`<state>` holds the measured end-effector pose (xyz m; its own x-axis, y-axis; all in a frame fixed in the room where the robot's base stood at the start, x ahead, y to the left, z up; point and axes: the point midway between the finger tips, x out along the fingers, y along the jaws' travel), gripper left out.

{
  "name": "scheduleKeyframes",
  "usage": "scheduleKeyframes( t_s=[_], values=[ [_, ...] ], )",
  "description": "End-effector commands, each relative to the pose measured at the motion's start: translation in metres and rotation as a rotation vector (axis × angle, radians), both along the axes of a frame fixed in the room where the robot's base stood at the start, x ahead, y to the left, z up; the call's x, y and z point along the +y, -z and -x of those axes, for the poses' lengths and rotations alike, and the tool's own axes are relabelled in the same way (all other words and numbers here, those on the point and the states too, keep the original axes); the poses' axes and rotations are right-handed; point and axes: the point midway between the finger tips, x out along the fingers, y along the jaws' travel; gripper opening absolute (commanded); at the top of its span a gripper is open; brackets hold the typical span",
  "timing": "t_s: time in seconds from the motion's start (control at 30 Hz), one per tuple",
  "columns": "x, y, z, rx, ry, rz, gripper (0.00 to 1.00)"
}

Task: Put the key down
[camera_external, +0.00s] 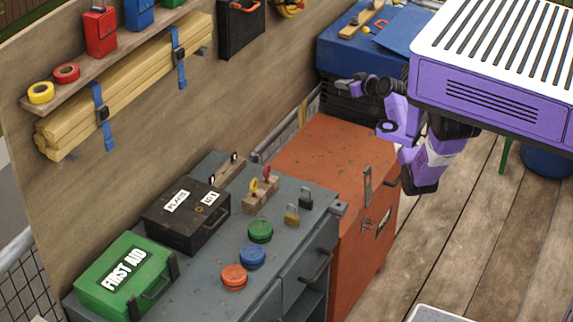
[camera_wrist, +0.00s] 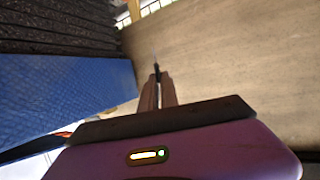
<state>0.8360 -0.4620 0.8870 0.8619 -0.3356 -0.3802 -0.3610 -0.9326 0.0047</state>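My gripper (camera_external: 347,84) is at the far end of the bench, beside the blue-topped cabinet and high above the orange cabinet top. In the wrist view my gripper (camera_wrist: 159,78) has its two fingers close together. A thin dark piece, seemingly the key (camera_wrist: 156,63), sticks out at their tips; its shape is too small to make out. The external view does not show it clearly. Two other small keys, one red (camera_external: 267,172) and one yellow (camera_external: 254,184), stand in a wooden block (camera_external: 262,198) on the grey bench. A brass padlock (camera_external: 292,215) and a black padlock (camera_external: 306,199) stand beside it.
The grey bench also holds a black case (camera_external: 187,219), a green first aid box (camera_external: 125,277) and green, blue and orange round tins (camera_external: 252,256). The orange cabinet top (camera_external: 325,150) is clear. The blue-topped cabinet (camera_external: 340,50) is close to my gripper, with a plywood wall behind.

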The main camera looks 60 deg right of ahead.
Motion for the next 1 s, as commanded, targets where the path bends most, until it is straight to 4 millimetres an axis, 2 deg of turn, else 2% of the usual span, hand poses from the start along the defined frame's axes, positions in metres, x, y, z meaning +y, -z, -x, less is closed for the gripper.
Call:
scheduleKeyframes(
  t_s=[0.07,0.17,0.6,0.7,1.0],
  values=[
    [-0.003,0.003,0.0,0.002,0.015,-0.001,0.0],
    [-0.003,0.02,0.0,0.004,0.02,-0.006,0.0],
    [-0.003,0.126,0.0,0.004,0.018,-0.005,0.0],
    [-0.003,0.142,0.0,0.004,0.017,-0.004,0.0],
    [-0.003,0.17,0.0,0.003,0.017,-0.004,0.0]
  ],
)
